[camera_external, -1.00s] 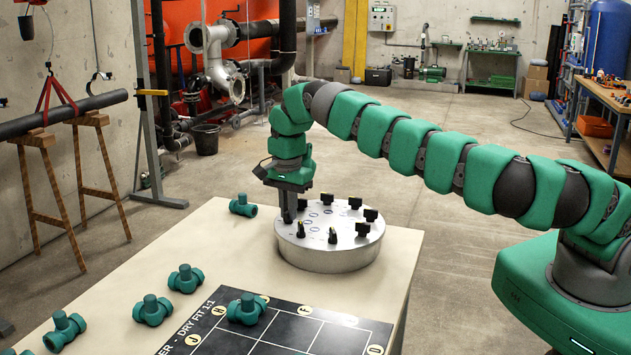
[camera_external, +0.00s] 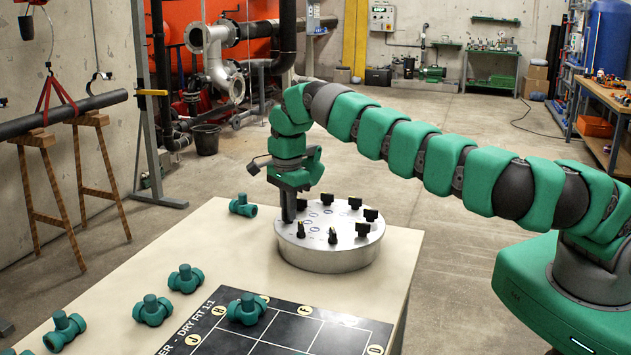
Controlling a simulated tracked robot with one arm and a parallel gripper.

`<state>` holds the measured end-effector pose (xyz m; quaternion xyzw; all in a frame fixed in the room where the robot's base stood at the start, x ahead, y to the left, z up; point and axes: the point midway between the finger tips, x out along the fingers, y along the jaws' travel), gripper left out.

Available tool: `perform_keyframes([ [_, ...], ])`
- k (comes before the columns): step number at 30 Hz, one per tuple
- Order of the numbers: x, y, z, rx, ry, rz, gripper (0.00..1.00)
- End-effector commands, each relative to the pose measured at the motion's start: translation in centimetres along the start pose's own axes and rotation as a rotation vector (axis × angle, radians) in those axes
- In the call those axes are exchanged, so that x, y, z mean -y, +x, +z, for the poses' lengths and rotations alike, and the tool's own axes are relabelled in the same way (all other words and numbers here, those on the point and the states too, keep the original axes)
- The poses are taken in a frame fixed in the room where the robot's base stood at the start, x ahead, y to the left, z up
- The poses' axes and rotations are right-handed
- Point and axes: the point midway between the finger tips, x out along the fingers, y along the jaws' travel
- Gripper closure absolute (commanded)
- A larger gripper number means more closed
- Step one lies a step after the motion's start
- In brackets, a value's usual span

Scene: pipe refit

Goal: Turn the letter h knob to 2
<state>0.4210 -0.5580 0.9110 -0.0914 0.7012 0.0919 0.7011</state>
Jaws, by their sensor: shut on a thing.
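The round silver knob panel (camera_external: 328,258) stands on the pale table. It carries several black knobs around its top, including a front-left knob (camera_external: 300,230), a front knob (camera_external: 332,236) and a right knob (camera_external: 363,229). My gripper (camera_external: 288,214) points down at the panel's left edge and is shut on a knob there. My fingers hide most of that knob, and its letter and pointer setting cannot be read. The letters and numbers on the panel are too small to read.
Green pipe fittings stand on the table: one behind left (camera_external: 243,205), one at left (camera_external: 186,278), others nearer. A black dry-fit board (camera_external: 290,330) with a white grid lies in front of the panel. The table is clear right around the panel.

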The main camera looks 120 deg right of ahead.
Motion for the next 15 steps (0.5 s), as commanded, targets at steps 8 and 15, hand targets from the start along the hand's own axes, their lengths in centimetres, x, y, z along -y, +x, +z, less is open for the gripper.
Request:
perform_keyframes([
  [8,0.03,-0.07,0.17,0.002,-0.003,-0.002,0.67],
  [15,0.02,-0.06,0.07,0.001,-0.002,-0.001,0.67],
])
